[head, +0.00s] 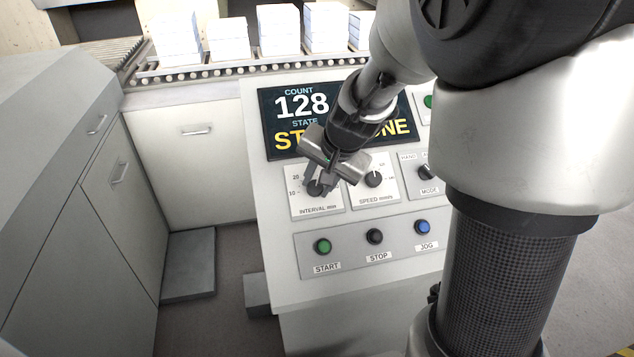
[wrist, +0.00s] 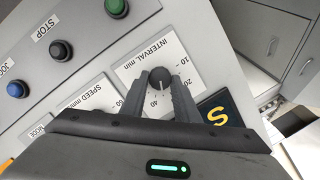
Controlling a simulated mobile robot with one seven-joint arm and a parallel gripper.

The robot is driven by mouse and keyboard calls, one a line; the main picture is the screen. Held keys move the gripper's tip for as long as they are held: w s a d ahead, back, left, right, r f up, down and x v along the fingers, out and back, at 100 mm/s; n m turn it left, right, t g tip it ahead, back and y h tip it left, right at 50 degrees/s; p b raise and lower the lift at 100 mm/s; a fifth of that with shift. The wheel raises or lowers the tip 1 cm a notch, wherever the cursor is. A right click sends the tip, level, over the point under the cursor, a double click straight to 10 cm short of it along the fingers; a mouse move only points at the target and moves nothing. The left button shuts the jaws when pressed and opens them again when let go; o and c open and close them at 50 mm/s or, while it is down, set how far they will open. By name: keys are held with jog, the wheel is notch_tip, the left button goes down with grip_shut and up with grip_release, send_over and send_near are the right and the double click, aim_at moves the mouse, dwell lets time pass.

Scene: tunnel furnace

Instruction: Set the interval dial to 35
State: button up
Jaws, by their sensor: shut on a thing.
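The interval dial (head: 316,189) is a dark round knob on a white plate labelled INTERVAL min, at the left of the sloped control panel. In the wrist view the dial (wrist: 160,75) sits between my two fingertips. My gripper (head: 319,184) reaches down from above and is shut on the dial, one finger on each side. A pale pointer line on the knob faces the palm side, near the 40 mark in the wrist view; the exact setting is not readable. The fingers hide part of the scale in both views.
The speed dial (head: 374,179) is close on the right, with the mode switch (head: 426,171) beyond. START (head: 323,246), STOP (head: 375,236) and JOG (head: 422,227) buttons lie below. The display (head: 297,106) is above, partly covered by my arm.

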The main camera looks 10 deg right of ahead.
jog(key=o, duration=1)
jog(key=shift+o, duration=0.2)
jog(key=p+v, duration=0.3)
jog(key=v, duration=1.4)
jog(key=shift+r, duration=0.25)
jog(key=s+a+r+n+p, duration=0.1)
jog(key=s+r+n+p, duration=0.2)
jog(key=s, duration=0.4)
jog(key=s+a+r+n+h+p, duration=0.1)
jog(key=s+r+n+p, duration=0.2)
jog(key=s, duration=0.5)
jog(key=shift+s+a+n+h+p, duration=0.15)
jog(key=shift+a+n+h+p, duration=0.25)
jog(key=shift+n, duration=0.5)
